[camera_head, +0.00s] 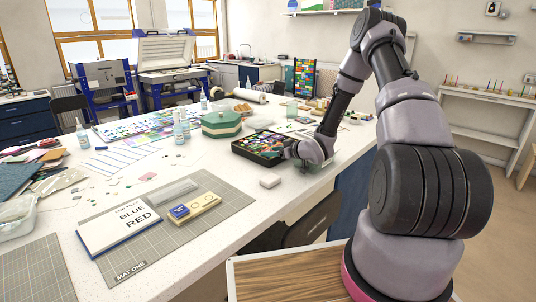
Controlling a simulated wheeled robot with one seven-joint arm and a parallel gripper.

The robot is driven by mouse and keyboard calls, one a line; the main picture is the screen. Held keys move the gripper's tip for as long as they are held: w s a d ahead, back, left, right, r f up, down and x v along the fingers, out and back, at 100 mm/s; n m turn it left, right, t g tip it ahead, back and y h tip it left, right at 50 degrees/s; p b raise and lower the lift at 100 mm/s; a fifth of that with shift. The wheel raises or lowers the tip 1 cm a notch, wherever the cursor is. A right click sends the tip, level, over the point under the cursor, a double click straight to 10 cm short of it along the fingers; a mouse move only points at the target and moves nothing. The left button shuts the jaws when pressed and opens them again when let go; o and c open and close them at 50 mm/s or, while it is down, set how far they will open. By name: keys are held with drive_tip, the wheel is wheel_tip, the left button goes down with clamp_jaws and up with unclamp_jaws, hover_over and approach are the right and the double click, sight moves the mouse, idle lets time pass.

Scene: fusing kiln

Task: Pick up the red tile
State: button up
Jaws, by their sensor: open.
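A black open tray (243,153) stands on the white table and holds several small coloured pieces, some reddish. They are too small for me to tell which one is the red tile. My gripper (287,151) is low at the right end of the tray, by its rim. It is open. Its fingertips are small and partly hidden by my wrist, and I cannot tell whether they touch anything. My wrist also hides part of the tray's right side.
A green lidded box (221,125) stands behind the tray, and spray bottles (179,130) to its left. A small white block (270,181) lies in front. Some tabletop between mat and tray is clear.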

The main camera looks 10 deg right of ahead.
clamp_jaws()
